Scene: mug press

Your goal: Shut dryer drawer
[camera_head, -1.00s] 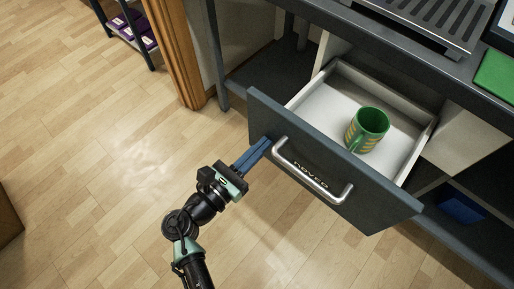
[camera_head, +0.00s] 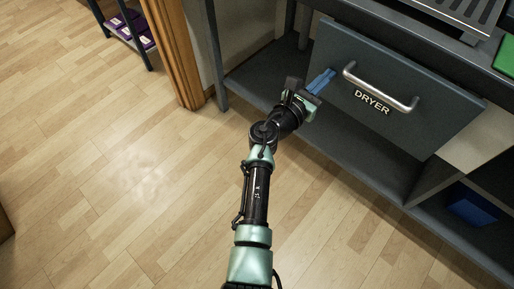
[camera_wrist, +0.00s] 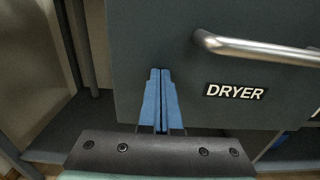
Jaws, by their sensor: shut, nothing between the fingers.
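The dryer drawer (camera_head: 395,85) has a dark grey front with a silver bar handle (camera_head: 380,88) and a white-on-black label reading "DRYER". In the head view its front sits back under the counter, and its inside is hidden. My gripper (camera_head: 326,77) is shut and empty, its blue fingertips at the left part of the drawer front, left of the handle. In the wrist view the two blue fingers (camera_wrist: 158,98) lie side by side against or very near the drawer front (camera_wrist: 150,40); exact contact is hard to tell. The green mug is not visible now.
A grey lower shelf (camera_head: 350,155) runs beneath the drawer, with a blue object (camera_head: 472,205) at its right. A wooden post (camera_head: 178,55) stands left of the cabinet. A metal grate (camera_head: 465,12) and a green item (camera_head: 506,58) are on the counter. The floor at left is clear.

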